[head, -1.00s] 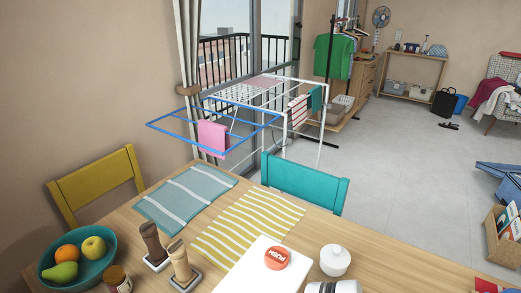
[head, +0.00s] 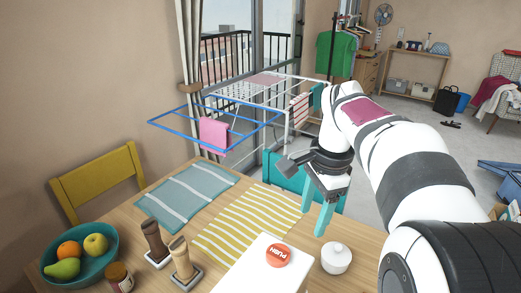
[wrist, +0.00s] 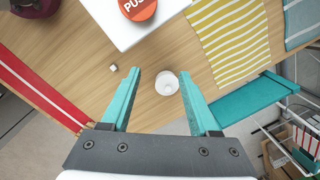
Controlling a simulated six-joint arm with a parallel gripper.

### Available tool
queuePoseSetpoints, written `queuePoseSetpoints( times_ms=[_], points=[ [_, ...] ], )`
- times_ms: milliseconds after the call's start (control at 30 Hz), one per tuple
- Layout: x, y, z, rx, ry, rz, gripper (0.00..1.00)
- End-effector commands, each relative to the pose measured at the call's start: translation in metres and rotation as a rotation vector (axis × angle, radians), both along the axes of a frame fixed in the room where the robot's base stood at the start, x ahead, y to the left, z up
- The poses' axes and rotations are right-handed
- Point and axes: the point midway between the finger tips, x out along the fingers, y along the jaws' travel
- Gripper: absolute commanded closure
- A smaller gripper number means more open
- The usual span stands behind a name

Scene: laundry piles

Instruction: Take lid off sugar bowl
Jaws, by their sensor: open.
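The white sugar bowl (head: 336,261) stands upright on the wooden table, right of the white board. Its lid (head: 337,249) is on it, with a small knob on top. In the wrist view the bowl's round white lid (wrist: 166,84) shows from above, between and beyond my fingertips. My gripper (head: 312,222) has teal fingers pointing down; in the wrist view its fingers (wrist: 160,73) are spread apart with nothing between them. In the head view it is above the table, up and left of the bowl, not touching it.
A white board (head: 245,275) with an orange PUSH button (head: 279,255) lies left of the bowl. Salt and pepper mills (head: 183,262), a fruit bowl (head: 110,270) and striped placemats (head: 247,222) are farther left. A teal chair (head: 277,172) stands behind the table. A red cloth (wrist: 40,88) shows in the wrist view.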

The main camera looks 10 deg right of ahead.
Motion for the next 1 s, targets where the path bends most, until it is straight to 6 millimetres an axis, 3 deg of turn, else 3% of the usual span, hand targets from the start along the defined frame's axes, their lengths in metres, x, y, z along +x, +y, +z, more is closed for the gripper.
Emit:
queuePoseSetpoints(
  times_ms=[33,133,200,300,367,633,1000],
  points=[
    [0.026,-0.03,-0.015,-0.002,0.03,-0.18,0.39],
    [0.063,-0.087,-0.047,-0.013,0.072,-0.543,0.39],
    [0.075,-0.114,-0.066,-0.02,0.088,-0.718,0.39],
    [0.082,-0.134,-0.082,-0.024,0.098,-0.852,0.39],
    [0.084,-0.138,-0.091,-0.026,0.101,-0.878,0.39],
    [0.083,-0.136,-0.165,-0.027,0.102,-0.877,0.39],
    [0.08,-0.135,-0.228,-0.025,0.1,-0.876,0.39]
  ],
)
